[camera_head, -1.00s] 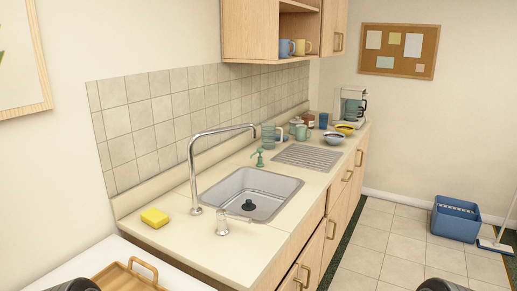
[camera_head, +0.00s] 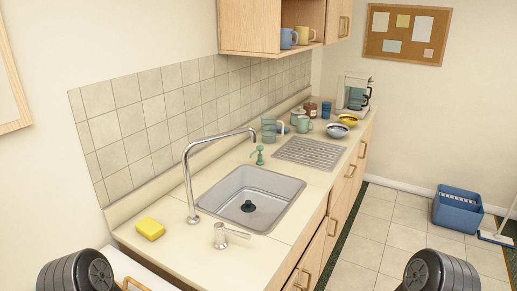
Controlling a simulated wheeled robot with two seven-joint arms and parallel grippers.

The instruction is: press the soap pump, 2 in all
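The green soap pump (camera_head: 258,155) stands upright on the counter behind the sink's far left corner, its nozzle at the top. Nothing of mine touches it. Dark rounded parts of my two arms show at the bottom left and bottom right edges of the head view. My gripper fingers are not in the picture on either side.
The sink (camera_head: 275,185) and its tall curved faucet (camera_head: 187,180) lie in front of the pump. A yellow sponge (camera_head: 150,228) and a faucet handle (camera_head: 220,236) are nearer. Cups, bowls and a drainboard (camera_head: 308,151) are beyond. A blue bucket (camera_head: 457,213) stands on the floor at right.

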